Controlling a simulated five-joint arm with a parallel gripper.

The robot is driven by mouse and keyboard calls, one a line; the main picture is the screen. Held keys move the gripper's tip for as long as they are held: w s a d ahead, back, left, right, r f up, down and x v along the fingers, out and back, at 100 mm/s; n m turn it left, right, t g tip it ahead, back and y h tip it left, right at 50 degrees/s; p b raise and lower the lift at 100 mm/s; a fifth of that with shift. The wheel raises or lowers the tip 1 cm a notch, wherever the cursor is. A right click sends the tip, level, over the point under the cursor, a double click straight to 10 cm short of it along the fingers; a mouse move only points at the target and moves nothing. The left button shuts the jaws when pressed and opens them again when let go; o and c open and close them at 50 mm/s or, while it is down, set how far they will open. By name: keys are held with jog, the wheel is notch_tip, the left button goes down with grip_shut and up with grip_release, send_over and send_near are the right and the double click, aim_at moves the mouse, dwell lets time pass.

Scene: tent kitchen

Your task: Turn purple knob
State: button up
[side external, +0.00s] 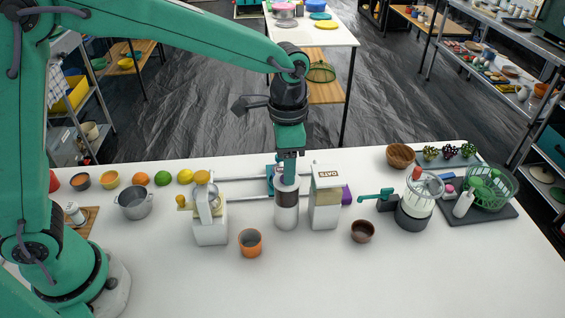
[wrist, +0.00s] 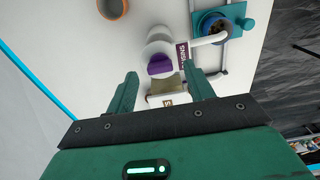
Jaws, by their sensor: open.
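My gripper (side external: 289,172) points down, just above a white canister (side external: 286,214) with a dark band in the middle of the counter. In the wrist view the two fingers of my gripper (wrist: 160,76) are apart, with nothing held. A purple part (wrist: 159,65), which looks like the knob, shows ahead between the fingertips, against the white canister (wrist: 157,46). Whether the fingers touch it cannot be told.
An orange cup (side external: 250,243) and a brown bowl (side external: 362,231) stand in front. A white juicer (side external: 209,228) stands left, a blender (side external: 414,211) right. The front counter is clear.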

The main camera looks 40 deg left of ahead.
aim_at(282, 177)
notch_tip(282, 177, up, 6)
jog(key=shift+r, duration=0.25)
dwell(0.5)
jog(key=s+a+r+n+t, duration=0.3)
jog(key=s+a+r+n, duration=0.15)
jog(key=s+a, duration=0.5)
jog(key=s+a+f+n+t, duration=0.2)
jog(key=s+a+n, duration=0.2)
jog(key=s+a, duration=0.4)
jog(key=shift+s+a+f+t, duration=0.2)
jog(key=shift+s+a+t, duration=0.15)
jog(key=shift+a, duration=0.25)
jog(key=shift+n, duration=0.25)
dwell(0.7)
